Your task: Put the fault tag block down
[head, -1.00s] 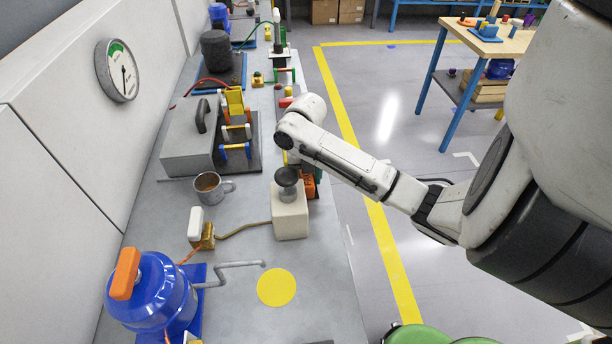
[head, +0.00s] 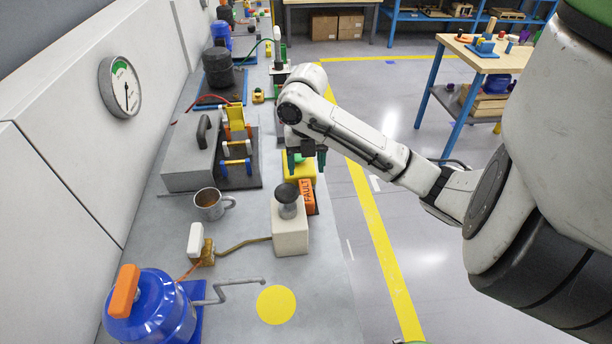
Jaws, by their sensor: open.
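The fault tag block (head: 308,197) is orange with dark "FAULT" lettering. It stands on the bench near its right edge, just behind and right of a cream box with a dark knob (head: 290,228), which hides part of it. My gripper (head: 306,158) is open, above and beyond the block, pointing down over a yellow block with a green top (head: 298,170). The block appears apart from the fingers. My arm hides part of the gripper, and one finger is hard to make out.
A metal mug (head: 210,204) stands left of the cream box. A grey case (head: 194,160) is behind it. A blue tank (head: 150,308) with an orange handle is at front left. A flat yellow disc (head: 276,304) marks clear bench at the front. A wall gauge (head: 120,87) hangs left.

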